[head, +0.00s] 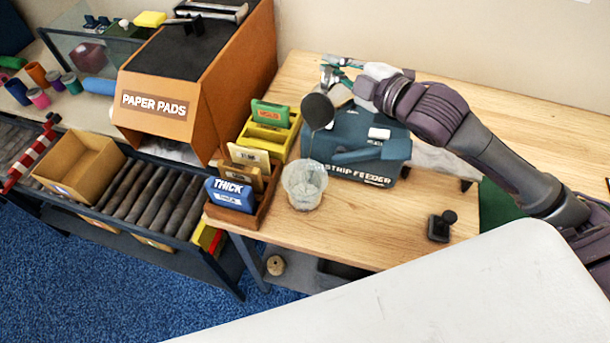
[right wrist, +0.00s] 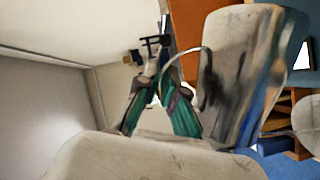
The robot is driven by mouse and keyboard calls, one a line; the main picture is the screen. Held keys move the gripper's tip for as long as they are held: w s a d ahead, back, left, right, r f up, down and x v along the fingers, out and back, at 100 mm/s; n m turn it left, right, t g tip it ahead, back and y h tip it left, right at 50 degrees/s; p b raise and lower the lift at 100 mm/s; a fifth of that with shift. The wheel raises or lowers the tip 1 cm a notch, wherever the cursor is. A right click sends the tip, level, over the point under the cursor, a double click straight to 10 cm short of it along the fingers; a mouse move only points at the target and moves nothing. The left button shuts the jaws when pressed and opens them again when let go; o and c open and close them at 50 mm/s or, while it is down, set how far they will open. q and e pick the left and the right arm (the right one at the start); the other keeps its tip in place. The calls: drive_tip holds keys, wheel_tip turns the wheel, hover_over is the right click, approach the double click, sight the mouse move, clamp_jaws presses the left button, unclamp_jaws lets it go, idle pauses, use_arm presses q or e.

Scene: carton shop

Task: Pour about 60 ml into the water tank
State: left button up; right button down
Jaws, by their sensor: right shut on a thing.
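My right gripper (head: 336,72) is shut on a dark round-ended vessel (head: 318,111), held tilted above the table. In the right wrist view its teal fingers (right wrist: 158,100) are beside a large pale body with a curved handle (right wrist: 235,70), seen close and blurred. A clear, open container (head: 304,184), which may be the water tank, stands upright on the wooden table below the vessel. A faint thin line runs down from the vessel toward it; I cannot tell clearly whether it is liquid. The fill level is not readable. My left gripper is out of view.
The teal strip feeder (head: 358,148) stands right behind the clear container. A wooden rack (head: 262,205) with several labelled boxes is close on its left. A small black knobbed object (head: 440,226) sits to the right. The table (head: 540,130) is clear at the back right.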

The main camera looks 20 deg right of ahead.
drive_tip(key=shift+s+a+b, duration=0.1)
drive_tip(key=shift+b, duration=0.3)
drive_tip(key=shift+s+a+n, duration=0.2)
drive_tip(key=shift+n, duration=0.2)
idle(0.4)
drive_tip(key=w+d+m+p, duration=0.1)
drive_tip(key=p, duration=0.2)
drive_tip(key=w+d+r+m+g+p, duration=0.1)
drive_tip(key=p, duration=0.3)
drive_tip(key=shift+w+d+r+m, duration=0.1)
drive_tip(key=shift+d+r+m, duration=0.1)
drive_tip(key=shift+r+m, duration=0.15)
drive_tip(key=shift+d+f+m, duration=0.1)
drive_tip(key=shift+f+m, duration=0.15)
drive_tip(key=shift+f, duration=0.25)
drive_tip(key=shift+w+d+r+m+g+p, duration=0.15)
drive_tip(key=shift+w+m+g+p, duration=0.15)
drive_tip(key=shift+p, duration=0.55)
drive_tip(key=shift+w+d+p, duration=0.1)
drive_tip(key=shift+p, duration=0.2)
drive_tip(key=shift+m, duration=0.3)
drive_tip(key=shift+d+f, duration=0.1)
drive_tip(key=shift+f, duration=0.2)
